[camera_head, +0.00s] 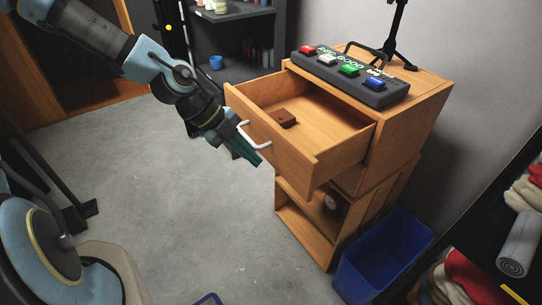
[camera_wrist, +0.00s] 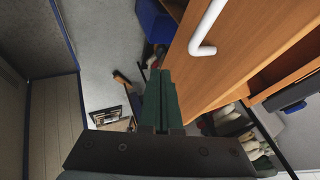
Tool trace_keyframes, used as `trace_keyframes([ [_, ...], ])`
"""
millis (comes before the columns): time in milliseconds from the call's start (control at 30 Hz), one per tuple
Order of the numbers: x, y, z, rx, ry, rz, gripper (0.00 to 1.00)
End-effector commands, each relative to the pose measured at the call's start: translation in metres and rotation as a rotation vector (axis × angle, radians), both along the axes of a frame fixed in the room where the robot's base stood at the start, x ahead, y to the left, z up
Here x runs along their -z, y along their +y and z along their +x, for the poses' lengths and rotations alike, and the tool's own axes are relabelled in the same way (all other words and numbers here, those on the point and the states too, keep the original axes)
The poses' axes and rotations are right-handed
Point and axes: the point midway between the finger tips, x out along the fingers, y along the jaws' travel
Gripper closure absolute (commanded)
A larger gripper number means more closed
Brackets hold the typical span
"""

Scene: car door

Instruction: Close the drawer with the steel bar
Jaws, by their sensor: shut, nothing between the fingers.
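The wooden drawer (camera_head: 315,158) is pulled well out of the top of the wooden cabinet (camera_head: 410,125), with a small brown block (camera_head: 285,118) lying inside. Its pale steel bar handle (camera_head: 263,147) is on the front panel, which also shows in the wrist view (camera_wrist: 225,65), with the bar (camera_wrist: 207,28) at the top. My gripper (camera_head: 256,160), with dark green fingers, is shut and empty. It is close to the drawer front, beside the bar. In the wrist view its fingers (camera_wrist: 160,75) lie left of the panel; I cannot tell whether they touch it.
A control box (camera_head: 350,78) with coloured buttons and a black stand (camera_head: 395,40) are on the cabinet top. A blue bin (camera_head: 380,255) stands beside the cabinet at lower right. A dark shelf (camera_head: 240,40) is behind. The grey floor (camera_head: 190,220) in front is mostly clear.

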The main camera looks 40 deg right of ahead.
Motion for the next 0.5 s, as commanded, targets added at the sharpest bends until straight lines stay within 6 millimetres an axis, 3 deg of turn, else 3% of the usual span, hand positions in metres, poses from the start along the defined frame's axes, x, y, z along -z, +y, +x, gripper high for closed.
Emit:
trace_keyframes([
  [133, 0.02, -0.011, -0.011, 0.002, 0.002, 0.002, 1.0],
  [300, 0.015, -0.036, -0.01, 0.0, 0.0, 0.001, 1.0],
  [500, 0.016, -0.048, -0.011, -0.001, 0.0, 0.0, 1.0],
])
